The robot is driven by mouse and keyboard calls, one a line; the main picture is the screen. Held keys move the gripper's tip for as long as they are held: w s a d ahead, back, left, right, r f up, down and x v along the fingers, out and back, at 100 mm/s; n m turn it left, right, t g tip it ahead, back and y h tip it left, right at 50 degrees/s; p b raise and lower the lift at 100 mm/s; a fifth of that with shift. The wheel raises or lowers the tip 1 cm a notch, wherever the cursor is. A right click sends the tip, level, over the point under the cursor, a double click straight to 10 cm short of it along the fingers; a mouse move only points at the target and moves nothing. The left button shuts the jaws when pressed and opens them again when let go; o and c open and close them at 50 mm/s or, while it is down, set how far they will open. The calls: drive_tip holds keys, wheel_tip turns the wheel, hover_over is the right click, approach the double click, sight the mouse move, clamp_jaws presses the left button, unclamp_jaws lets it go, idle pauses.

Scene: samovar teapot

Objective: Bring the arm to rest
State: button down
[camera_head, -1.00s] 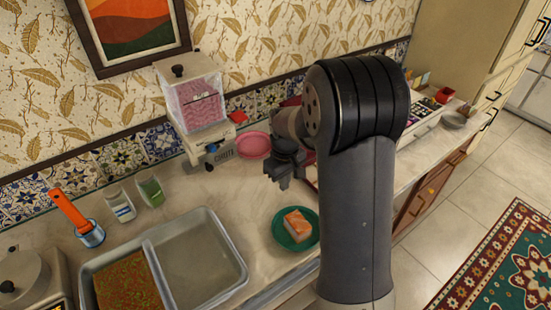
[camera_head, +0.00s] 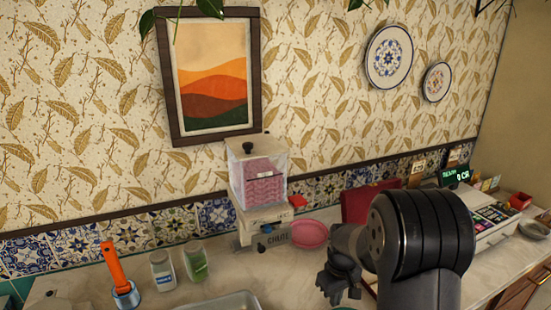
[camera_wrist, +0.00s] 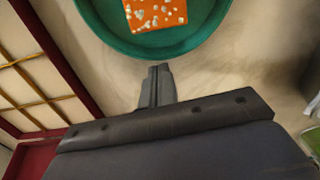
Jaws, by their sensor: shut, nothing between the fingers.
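My gripper (camera_head: 332,292) hangs over the counter, folded in front of my arm, to the right of the clear-topped dispenser. In the wrist view my gripper (camera_wrist: 157,78) shows its fingers shut together with nothing between them. Its tips point at the rim of a green dish (camera_wrist: 120,42) holding an orange piece with pale bits (camera_wrist: 155,12). Whether the tips touch the dish cannot be told, but they appear apart from it. In the head view only a sliver of the dish shows at the bottom edge.
The dispenser (camera_head: 257,185) stands by the wall, with a pink dish (camera_head: 310,234) beside it. Two jars, one of them green (camera_head: 195,262), and an orange-handled tool (camera_head: 116,270) stand at left. A dark red object (camera_head: 368,203) is behind my arm. A metal tray (camera_head: 232,304) is at the bottom.

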sight(329, 304)
wheel_tip(329, 304, down, 3)
drive_tip(key=shift+r+b, duration=0.15)
drive_tip(key=shift+b, duration=0.5)
drive_tip(key=shift+w+a+r+p, duration=0.25)
drive_tip(key=shift+w+r+p, duration=0.1)
drive_tip(key=shift+w+p, duration=0.1)
drive_tip(key=shift+w+a, duration=0.2)
drive_tip(key=shift+w, duration=0.3)
drive_tip(key=shift+f, duration=0.1)
